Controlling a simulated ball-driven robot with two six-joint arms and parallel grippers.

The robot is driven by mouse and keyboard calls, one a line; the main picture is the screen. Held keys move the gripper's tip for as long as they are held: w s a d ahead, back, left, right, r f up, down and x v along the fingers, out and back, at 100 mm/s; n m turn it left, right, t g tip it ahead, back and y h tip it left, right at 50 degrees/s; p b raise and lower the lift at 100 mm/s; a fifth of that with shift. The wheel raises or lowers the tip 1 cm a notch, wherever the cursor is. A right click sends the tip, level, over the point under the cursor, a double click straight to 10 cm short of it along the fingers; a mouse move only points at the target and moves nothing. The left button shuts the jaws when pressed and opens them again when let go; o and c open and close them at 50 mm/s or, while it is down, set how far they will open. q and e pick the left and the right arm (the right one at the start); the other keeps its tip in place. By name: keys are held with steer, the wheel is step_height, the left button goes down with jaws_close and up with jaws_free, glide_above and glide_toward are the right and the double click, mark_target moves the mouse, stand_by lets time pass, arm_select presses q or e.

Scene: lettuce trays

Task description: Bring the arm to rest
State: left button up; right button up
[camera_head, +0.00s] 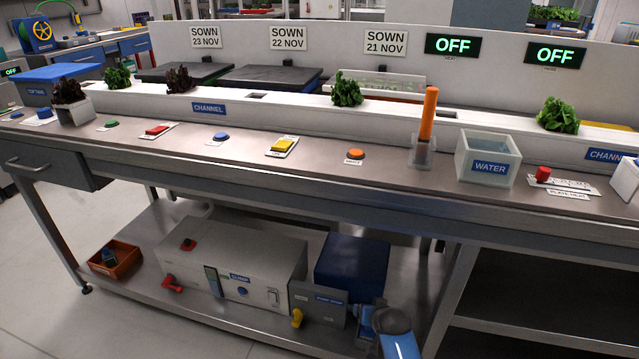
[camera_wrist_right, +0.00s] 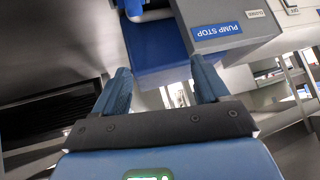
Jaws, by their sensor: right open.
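My right gripper (camera_wrist_right: 162,82) shows in the right wrist view with its two blue fingers spread apart and nothing between them. A grey box labelled PUMP STOP (camera_wrist_right: 237,38) appears upside down beyond the fingers, beside a blue box (camera_wrist_right: 155,50). In the head view, part of my right arm, blue and grey, shows at the bottom edge, in front of the lower shelf and just right of the grey pump box (camera_head: 318,305). Its fingertips cannot be made out there. My left gripper is in neither view.
The steel bench (camera_head: 300,170) carries coloured buttons, an orange cylinder (camera_head: 428,113) in a clear holder, a WATER tub (camera_head: 487,158) and a white channel (camera_head: 290,112) with lettuces. The lower shelf (camera_head: 150,290) holds a large white box (camera_head: 235,265) and an orange bin (camera_head: 115,260).

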steer(key=s+d+r+n+t, duration=0.15)
steer(key=s+r+t, duration=0.35)
steer(key=s, duration=0.5)
steer(key=s+d+r+t, duration=0.2)
steer(key=s+d+r, duration=0.1)
steer(key=s+r, duration=0.55)
steer(key=s+d+r+t, duration=0.2)
steer(key=s+r+t, duration=0.25)
steer(key=s, duration=0.65)
steer(key=s+f+g+h, duration=0.1)
steer(key=s+f+g, duration=0.1)
steer(key=s, duration=0.5)
step_height(320, 180, up, 34)
steer(key=p, duration=3.4)
steer(key=shift+s+d+r, duration=0.15)
steer(key=shift+s+d, duration=0.05)
steer(key=shift+d, duration=0.1)
